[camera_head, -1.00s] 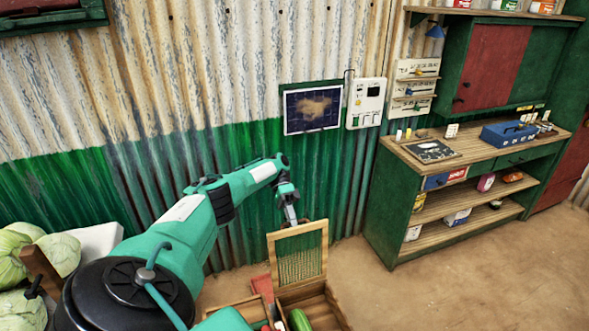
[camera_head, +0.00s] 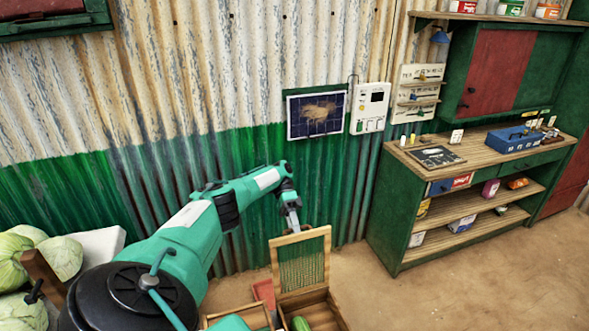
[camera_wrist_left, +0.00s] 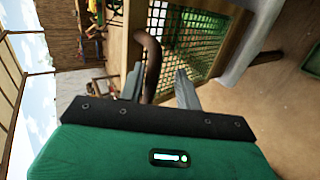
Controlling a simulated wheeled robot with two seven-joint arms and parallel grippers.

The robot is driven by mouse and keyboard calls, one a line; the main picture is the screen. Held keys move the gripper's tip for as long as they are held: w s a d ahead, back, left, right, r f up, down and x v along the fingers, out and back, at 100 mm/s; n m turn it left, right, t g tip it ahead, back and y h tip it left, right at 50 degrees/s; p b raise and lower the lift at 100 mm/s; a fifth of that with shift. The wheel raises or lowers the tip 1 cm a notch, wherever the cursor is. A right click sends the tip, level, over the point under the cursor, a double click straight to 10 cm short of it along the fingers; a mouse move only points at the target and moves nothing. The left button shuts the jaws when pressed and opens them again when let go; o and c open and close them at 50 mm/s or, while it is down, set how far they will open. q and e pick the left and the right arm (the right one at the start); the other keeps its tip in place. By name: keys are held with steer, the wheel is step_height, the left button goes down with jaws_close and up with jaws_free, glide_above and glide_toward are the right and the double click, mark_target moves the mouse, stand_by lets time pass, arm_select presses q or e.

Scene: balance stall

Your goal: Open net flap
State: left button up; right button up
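The net flap (camera_head: 303,264), green mesh in a pale wooden frame, stands raised, nearly upright, at the back of a wooden crate (camera_head: 335,318) in the head view. My left gripper (camera_head: 292,226) is at its top edge. In the left wrist view the net (camera_wrist_left: 190,42) fills the upper middle. The two fingers of my left gripper (camera_wrist_left: 158,88) stand apart, with a curved brown handle (camera_wrist_left: 149,62) between them. A gap shows between the handle and the right finger, so the gripper looks open. My right gripper is out of view.
A green cucumber (camera_head: 300,323) lies in the crate. Cabbages (camera_head: 60,256) are at the left. A corrugated wall (camera_head: 235,130) stands behind the flap. A green shelf unit (camera_head: 440,215) stands at the right, with bare floor (camera_head: 400,300) in front.

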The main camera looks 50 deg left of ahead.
arm_select(q)
steer(key=shift+w+a, duration=0.1)
step_height(320, 180, up, 20)
stand_by(0.7)
stand_by(0.6)
